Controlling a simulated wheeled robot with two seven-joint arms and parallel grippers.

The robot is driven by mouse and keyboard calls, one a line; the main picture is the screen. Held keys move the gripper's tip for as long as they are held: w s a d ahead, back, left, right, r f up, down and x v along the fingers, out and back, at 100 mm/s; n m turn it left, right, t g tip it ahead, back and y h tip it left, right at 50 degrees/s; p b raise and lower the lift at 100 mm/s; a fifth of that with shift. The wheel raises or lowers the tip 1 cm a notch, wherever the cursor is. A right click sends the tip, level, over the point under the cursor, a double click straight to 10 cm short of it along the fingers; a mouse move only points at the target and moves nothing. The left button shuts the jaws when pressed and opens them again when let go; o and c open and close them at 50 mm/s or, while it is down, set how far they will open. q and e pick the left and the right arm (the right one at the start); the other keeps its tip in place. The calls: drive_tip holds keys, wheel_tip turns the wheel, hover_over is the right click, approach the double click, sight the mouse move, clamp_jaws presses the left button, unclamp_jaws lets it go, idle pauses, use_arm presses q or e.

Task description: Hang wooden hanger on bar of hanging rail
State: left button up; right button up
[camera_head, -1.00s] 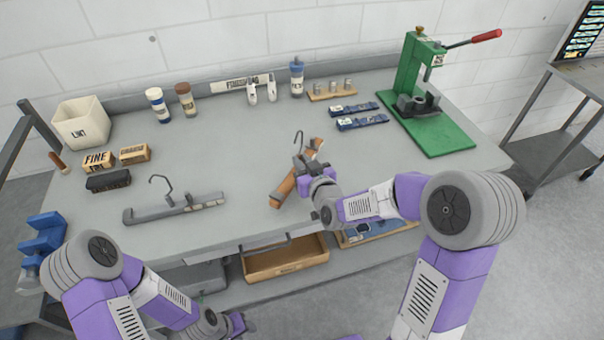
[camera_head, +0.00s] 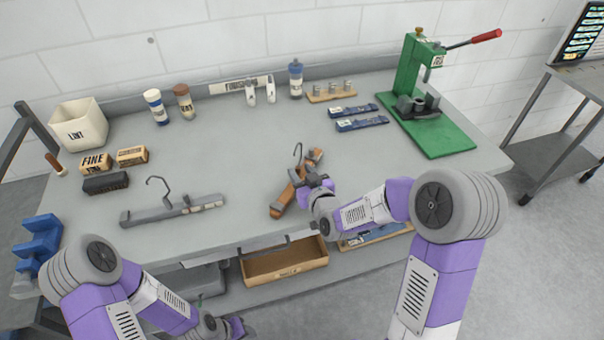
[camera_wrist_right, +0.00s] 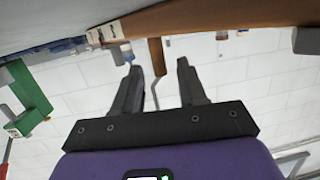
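The wooden hanger (camera_head: 282,203) is brown with a metal hook at its middle. It appears slanted over the middle of the grey table, and I cannot tell whether it touches the top. My right gripper (camera_head: 318,182) is beside its right side, near the hook. In the right wrist view the right gripper (camera_wrist_right: 157,68) has its fingers apart, with the brown hanger (camera_wrist_right: 205,16) past the tips. A grey bar (camera_head: 255,246) runs along the table's front edge; I cannot tell if it is the hanging rail. My left gripper (camera_head: 238,328) is low, its fingers unclear.
A grey hanger (camera_head: 172,211) lies on the table (camera_head: 225,150) at the left. An open wooden drawer (camera_head: 285,268) is below the front edge. A green press (camera_head: 420,85) stands at the right; bottles, a white bin (camera_head: 80,125) and blocks line the back and left.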

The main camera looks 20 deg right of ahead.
drive_tip(key=shift+r, duration=0.2)
drive_tip(key=shift+s, duration=0.35)
drive_tip(key=v, duration=0.5)
drive_tip(key=shift+s+d+p, duration=0.1)
drive_tip(key=shift+s+p, duration=0.1)
drive_tip(key=shift+p, duration=0.15)
drive_tip(key=b+v, duration=0.2)
drive_tip(key=b, duration=0.7)
drive_tip(key=shift+s+f, duration=0.1)
drive_tip(key=shift+b+v, duration=0.65)
drive_tip(key=shift+v, duration=0.55)
drive_tip(key=shift+s+d+r, duration=0.1)
drive_tip(key=shift+s+r, duration=0.15)
drive_tip(key=shift+s, duration=0.35)
